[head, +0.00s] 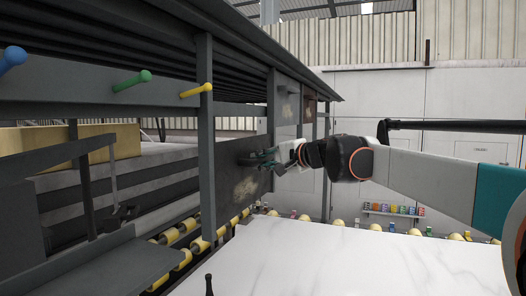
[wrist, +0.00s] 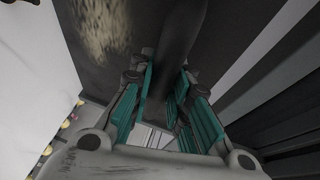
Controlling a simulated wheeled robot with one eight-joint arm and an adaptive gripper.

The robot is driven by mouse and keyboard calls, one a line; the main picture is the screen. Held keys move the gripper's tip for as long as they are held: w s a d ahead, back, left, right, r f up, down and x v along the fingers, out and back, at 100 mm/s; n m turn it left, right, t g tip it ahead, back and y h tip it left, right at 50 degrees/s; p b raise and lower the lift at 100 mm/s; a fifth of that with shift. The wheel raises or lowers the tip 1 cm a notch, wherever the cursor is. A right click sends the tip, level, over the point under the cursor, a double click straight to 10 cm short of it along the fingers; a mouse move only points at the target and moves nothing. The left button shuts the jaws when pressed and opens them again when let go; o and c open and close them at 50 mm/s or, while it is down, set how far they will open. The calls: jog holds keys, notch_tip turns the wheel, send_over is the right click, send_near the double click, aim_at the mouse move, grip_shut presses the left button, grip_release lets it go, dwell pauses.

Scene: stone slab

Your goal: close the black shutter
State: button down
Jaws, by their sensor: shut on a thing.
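The black shutter (head: 229,178) is a dark panel with a worn beige patch, between two grey posts of the frame on the far side of the slab. It also fills the top of the wrist view (wrist: 130,45). My gripper (head: 260,158) is at the upper part of the panel. In the wrist view, my gripper's (wrist: 165,85) teal-padded fingers stand on both sides of a dark handle (wrist: 181,35) and are shut on it. The fingers hide part of the handle.
A white marble slab (head: 320,262) lies in front, with yellow rollers (head: 165,238) along the left. Blue, green (head: 132,79) and yellow knobs stick out from the beam at upper left. A grey post (head: 207,140) stands left of the shutter. Small coloured items (head: 392,209) line the back.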

jog(key=shift+f, duration=0.55)
jog(key=c, duration=1.8)
grip_release()
jog(key=shift+f, duration=0.1)
jog(key=shift+s+d+r, duration=0.15)
jog(key=shift+d+r, duration=0.05)
jog(key=shift+d, duration=0.05)
jog(key=v, duration=1.1)
jog(key=shift+s+d, duration=0.15)
